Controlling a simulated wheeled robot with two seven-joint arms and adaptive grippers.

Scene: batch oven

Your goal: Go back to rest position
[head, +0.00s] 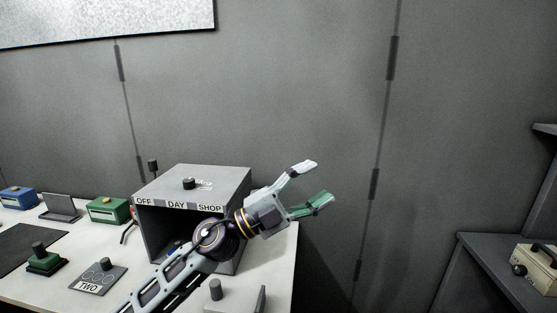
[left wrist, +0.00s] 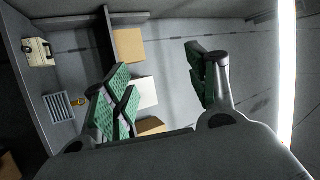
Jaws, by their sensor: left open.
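My left gripper (head: 318,184) is raised in front of the grey oven box, its arm coming in from the lower left in the head view. Its green-padded fingers are spread apart with nothing between them, pointing up and right toward the bare wall. In the left wrist view the two fingers (left wrist: 163,85) also stand wide apart and empty. The grey oven box (head: 215,178) has an open front, labels OFF, DAY and SHOP, and a dark knob on top. My left arm hides part of its opening. My right gripper is in neither view.
The white table (head: 284,262) holds a blue box (head: 18,198), a green box (head: 108,210), a plate marked TWO (head: 97,280) and a green stamp-like block (head: 45,262). A beige case (head: 537,266) sits on the grey shelf at right. Space between table and shelf looks free.

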